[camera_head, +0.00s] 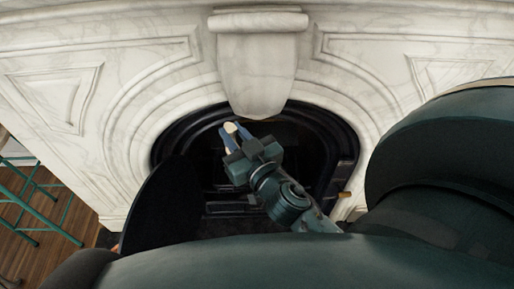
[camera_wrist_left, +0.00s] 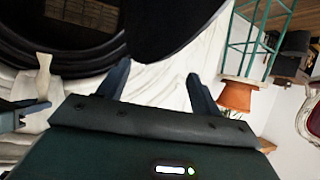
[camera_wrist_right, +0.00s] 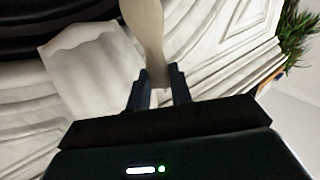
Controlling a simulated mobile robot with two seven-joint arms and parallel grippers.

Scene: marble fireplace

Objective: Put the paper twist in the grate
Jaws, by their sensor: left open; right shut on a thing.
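The cream paper twist (camera_head: 230,128) is held in my right gripper (camera_head: 236,135), in front of the upper fireplace opening. In the right wrist view the twist (camera_wrist_right: 145,28) stands out beyond the fingers, its narrow part between the tips (camera_wrist_right: 160,82). The left wrist view also shows the twist (camera_wrist_left: 44,76), flared at its top. The black iron grate (camera_head: 225,208) is low in the dark arched opening; its inside is hard to make out. My left gripper (camera_wrist_left: 158,74) is open and empty in its wrist view; I cannot make it out in the head view.
A dark rounded panel (camera_head: 162,205) covers the opening's lower left. A white marble surround (camera_head: 75,95) frames the opening, with a keystone (camera_head: 256,70) jutting out above. A teal metal stool (camera_head: 40,205) stands at left. A terracotta pot (camera_wrist_left: 237,96) shows in the left wrist view.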

